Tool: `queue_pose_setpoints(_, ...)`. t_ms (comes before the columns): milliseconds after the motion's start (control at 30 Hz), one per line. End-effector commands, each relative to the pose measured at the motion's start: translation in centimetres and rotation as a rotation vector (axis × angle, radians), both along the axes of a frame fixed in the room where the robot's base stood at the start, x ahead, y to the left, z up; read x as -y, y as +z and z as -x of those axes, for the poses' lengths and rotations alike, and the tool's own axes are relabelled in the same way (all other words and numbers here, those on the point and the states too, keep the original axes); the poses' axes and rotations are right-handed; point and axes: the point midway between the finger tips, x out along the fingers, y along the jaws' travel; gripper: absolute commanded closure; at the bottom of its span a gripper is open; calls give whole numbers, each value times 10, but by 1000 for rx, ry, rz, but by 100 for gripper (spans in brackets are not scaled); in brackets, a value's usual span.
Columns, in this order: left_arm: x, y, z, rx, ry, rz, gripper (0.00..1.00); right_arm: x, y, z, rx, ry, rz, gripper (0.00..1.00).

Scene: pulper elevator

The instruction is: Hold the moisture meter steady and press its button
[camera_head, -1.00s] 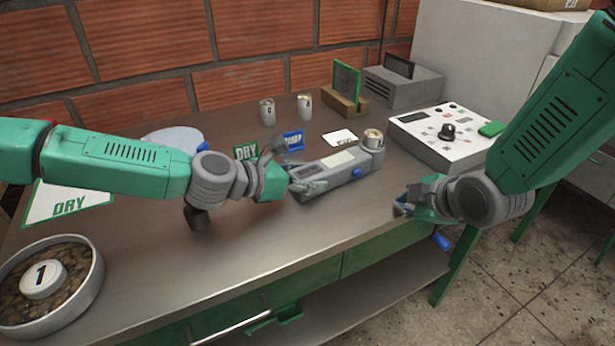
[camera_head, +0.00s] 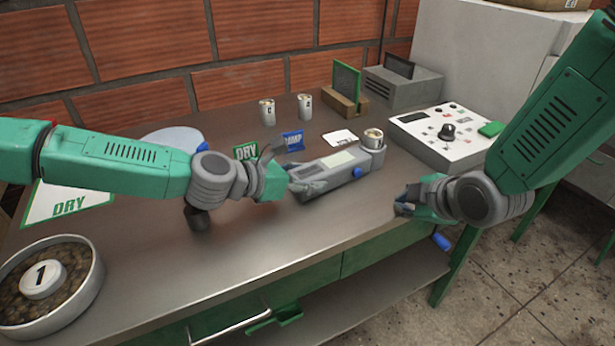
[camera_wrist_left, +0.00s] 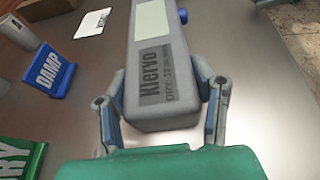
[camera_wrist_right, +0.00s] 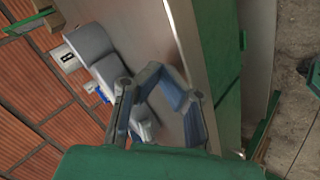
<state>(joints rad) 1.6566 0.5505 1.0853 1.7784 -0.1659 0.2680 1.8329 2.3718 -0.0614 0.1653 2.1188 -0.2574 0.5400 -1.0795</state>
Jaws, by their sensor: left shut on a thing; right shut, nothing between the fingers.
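The grey moisture meter (camera_head: 330,172) lies on the metal table, with a pale screen, a blue button (camera_head: 357,172) on its side and a cup (camera_head: 373,137) at its far end. My left gripper (camera_head: 305,183) is shut on the meter's near end; in the left wrist view its fingers are on both sides of the meter body (camera_wrist_left: 160,80). My right gripper (camera_head: 402,204) is shut and empty, to the right of the meter and apart from the blue button. In the right wrist view the meter (camera_wrist_right: 100,55) shows beyond the fingers.
A white control box (camera_head: 448,135) with a black knob stands at right. DRY (camera_head: 246,151) and DAMP (camera_head: 293,141) signs and two small cups (camera_head: 267,111) stand behind the meter. A bean tray (camera_head: 90,290) is at front left.

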Motion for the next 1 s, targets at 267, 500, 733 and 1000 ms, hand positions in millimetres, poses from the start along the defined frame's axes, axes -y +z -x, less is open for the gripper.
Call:
queue_pose_setpoints(267, 0, 1, 0, 2, 0, 1, 92, 0, 0, 0, 0, 0, 0, 100)
queue_pose_setpoints(500, 0, 1, 0, 1, 0, 1, 92, -3, 0, 5, -2, 6, 4, 100)
queue_pose_setpoints(733, 0, 1, 0, 1, 0, 1, 92, -7, -1, 17, -9, 15, 8, 100)
queue_pose_setpoints(1000, 0, 1, -1, 1, 1, 1, 92, -8, -1, 16, -9, 14, 6, 100)
